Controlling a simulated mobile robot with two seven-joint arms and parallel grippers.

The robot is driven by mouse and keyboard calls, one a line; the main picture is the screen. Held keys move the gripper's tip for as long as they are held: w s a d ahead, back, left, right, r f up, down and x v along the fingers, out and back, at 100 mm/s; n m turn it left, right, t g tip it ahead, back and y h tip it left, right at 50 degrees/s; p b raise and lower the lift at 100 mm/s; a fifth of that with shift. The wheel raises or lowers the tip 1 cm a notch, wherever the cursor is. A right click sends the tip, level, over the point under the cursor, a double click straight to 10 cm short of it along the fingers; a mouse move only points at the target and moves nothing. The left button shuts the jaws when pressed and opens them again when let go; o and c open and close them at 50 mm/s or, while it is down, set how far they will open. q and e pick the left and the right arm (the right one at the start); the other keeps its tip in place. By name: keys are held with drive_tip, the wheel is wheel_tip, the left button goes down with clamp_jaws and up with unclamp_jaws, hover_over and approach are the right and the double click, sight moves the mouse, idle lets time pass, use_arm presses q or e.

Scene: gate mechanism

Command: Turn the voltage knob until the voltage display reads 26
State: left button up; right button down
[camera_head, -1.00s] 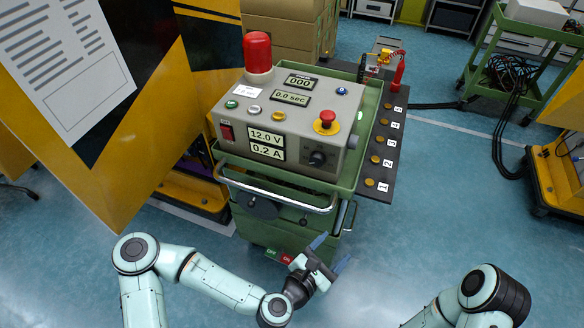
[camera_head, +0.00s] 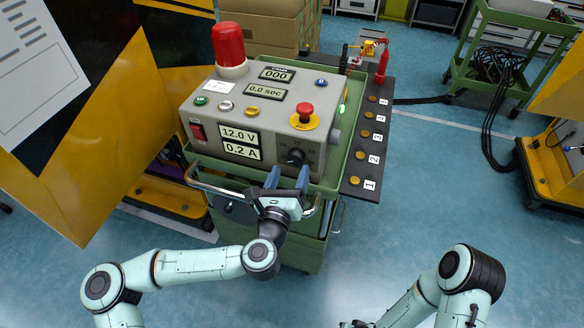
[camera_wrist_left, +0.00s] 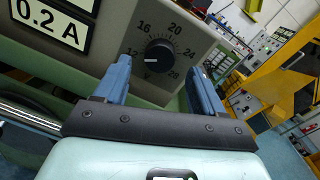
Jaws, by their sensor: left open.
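The black voltage knob (camera_head: 295,157) is on the front face of the grey control box (camera_head: 222,118), at its lower right. In the left wrist view the knob (camera_wrist_left: 158,56) shows a scale from 12 to 28, its white mark pointing left near 12. The voltage display (camera_head: 239,135) reads 12.0 V. My left gripper (camera_head: 287,177) is open and empty, its blue fingers just in front of and below the knob, one to each side in the left wrist view (camera_wrist_left: 164,75). They do not appear to touch it. My right gripper (camera_head: 358,324) is only partly in view at the bottom edge.
The current display (camera_head: 242,151) reads 0.2 A. A red emergency button (camera_head: 305,115) sits above the knob. A metal handle rail (camera_head: 215,187) on the green cart (camera_head: 345,155) runs below the box. A black terminal strip (camera_head: 366,150) is at the right.

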sight(296, 158)
use_arm(q)
drive_tip(key=shift+x, duration=1.5)
use_arm(e)
drive_tip(key=shift+w+d+f, duration=0.2)
drive_tip(key=shift+w+f, duration=0.05)
drive_tip(key=shift+w, duration=0.15)
use_arm(q)
drive_tip(key=shift+c, duration=0.3)
drive_tip(key=c, duration=1)
use_arm(e)
drive_tip(key=shift+s+r, duration=0.1)
drive_tip(key=shift+s, duration=0.05)
